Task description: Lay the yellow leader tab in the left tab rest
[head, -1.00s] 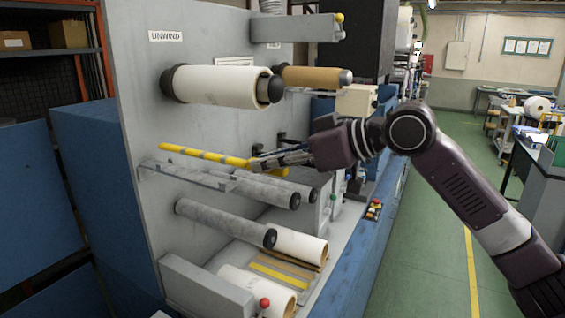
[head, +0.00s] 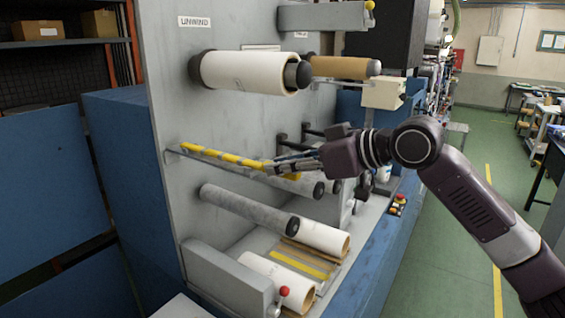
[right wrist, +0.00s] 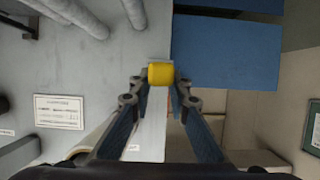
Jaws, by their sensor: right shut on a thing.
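The yellow leader tab (head: 222,156) is a long banded yellow strip in front of the grey side panel, running from the left toward my right gripper (head: 270,166). The right gripper is shut on its near end. In the right wrist view the yellow end (right wrist: 161,74) shows between the fingertips. A thin grey ledge (head: 172,156), which looks like the left tab rest, sticks out from the panel. The tab lies along or just above this ledge; I cannot tell whether they touch. My left gripper is not in view.
A white roll (head: 250,72) and a brown roll (head: 340,66) sit above the tab. Grey rollers (head: 245,211) lie below it. A red knob (head: 284,291) stands at the lower front. The green aisle floor (head: 445,240) at right is clear.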

